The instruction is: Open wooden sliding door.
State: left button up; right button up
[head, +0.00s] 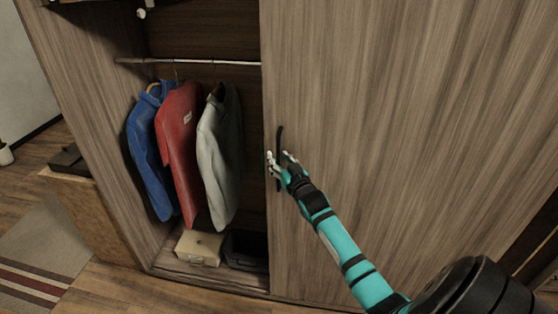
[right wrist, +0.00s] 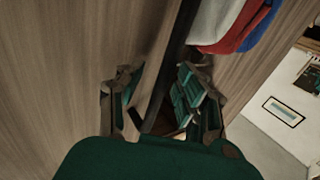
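The wooden sliding door (head: 410,120) covers the right part of the wardrobe in the head view, and the left part stands open. A dark vertical handle (head: 280,138) sits near the door's left edge. My right gripper (head: 280,158) is at the handle, with fingers spread to either side of its lower half. The right wrist view shows the fingers apart (right wrist: 160,95), with the door's edge and a dark strip between them. I cannot tell whether either finger touches the handle. My left gripper is not in view.
Blue (head: 150,150), red (head: 178,140) and grey (head: 218,160) garments hang from a rail (head: 215,62) in the open part. A light box (head: 199,248) and a dark box (head: 246,251) lie below. A low wooden cabinet (head: 90,215) and striped rug (head: 45,262) are at left.

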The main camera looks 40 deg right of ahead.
jog(key=v, duration=1.2)
dwell(0.4)
